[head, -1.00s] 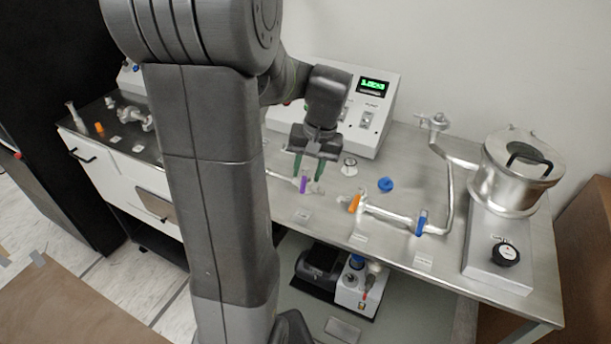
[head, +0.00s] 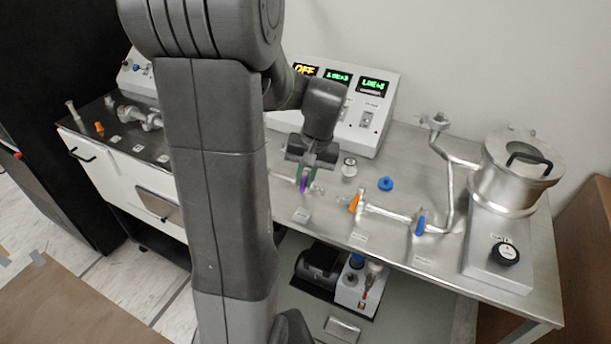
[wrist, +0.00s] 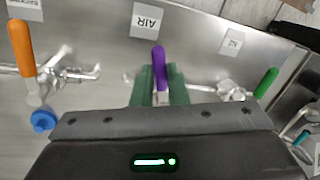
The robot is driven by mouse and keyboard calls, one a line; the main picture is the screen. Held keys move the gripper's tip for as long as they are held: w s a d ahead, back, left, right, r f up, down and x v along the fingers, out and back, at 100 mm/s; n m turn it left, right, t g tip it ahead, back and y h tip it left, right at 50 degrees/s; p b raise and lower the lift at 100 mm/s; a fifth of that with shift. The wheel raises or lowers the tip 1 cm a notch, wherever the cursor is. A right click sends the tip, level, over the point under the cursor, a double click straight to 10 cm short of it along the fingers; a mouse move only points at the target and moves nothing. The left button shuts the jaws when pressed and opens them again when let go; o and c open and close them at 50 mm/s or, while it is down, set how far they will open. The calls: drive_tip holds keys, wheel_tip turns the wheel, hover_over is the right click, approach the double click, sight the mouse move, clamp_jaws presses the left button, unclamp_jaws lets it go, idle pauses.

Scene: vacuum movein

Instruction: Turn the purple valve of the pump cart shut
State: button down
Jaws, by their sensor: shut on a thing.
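The purple valve handle (head: 303,185) stands on the pipework at the front of the steel pump cart (head: 385,255). My gripper (head: 306,178) is lowered over it from above, its green fingers on either side. In the wrist view the purple handle (wrist: 158,62) shows at the fingertips of my gripper (wrist: 159,85), in line with the gap between them. The fingers are closed on the handle. The valve body below is largely hidden by the gripper. An AIR label (wrist: 147,20) lies on the cart beyond the handle.
To the right are an orange valve handle (head: 353,203), a blue valve handle (head: 421,225) and a loose-looking blue knob (head: 385,184). A steel chamber (head: 510,180) stands at the right. A control box (head: 365,110) stands behind. A green handle (wrist: 267,83) shows in the wrist view.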

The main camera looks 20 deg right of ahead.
drive_tip(key=shift+w+a+m+t+h, duration=0.1)
drive_tip(key=shift+w+a+m, duration=0.15)
drive_tip(key=shift+m, duration=0.45)
drive_tip(key=shift+w+a+m+t+h, duration=0.1)
drive_tip(key=shift+a+m, duration=0.15)
drive_tip(key=shift+m, duration=0.45)
drive_tip(key=shift+w+a+m+t+h, duration=0.1)
drive_tip(key=shift+w+a+m, duration=0.15)
drive_tip(key=shift+m, duration=0.45)
drive_tip(key=c, duration=1.4)
unclamp_jaws()
drive_tip(key=shift+c, duration=0.2)
wheel_tip(320, 180, up, 14)
drive_tip(key=s+d, duration=0.1)
drive_tip(key=s, duration=0.1)
drive_tip(key=shift+d+f, duration=0.2)
drive_tip(key=shift+d, duration=0.15)
drive_tip(key=shift+s, duration=0.1)
drive_tip(key=f, duration=0.4)
drive_tip(key=w+a+f, duration=0.1)
drive_tip(key=f, duration=0.4)
drive_tip(key=w+f, duration=0.1)
drive_tip(key=f, duration=0.3)
drive_tip(key=shift+a+f, duration=0.4)
drive_tip(key=shift+d+r+n, duration=0.1)
drive_tip(key=shift+d+n, duration=0.1)
drive_tip(key=shift+n, duration=0.3)
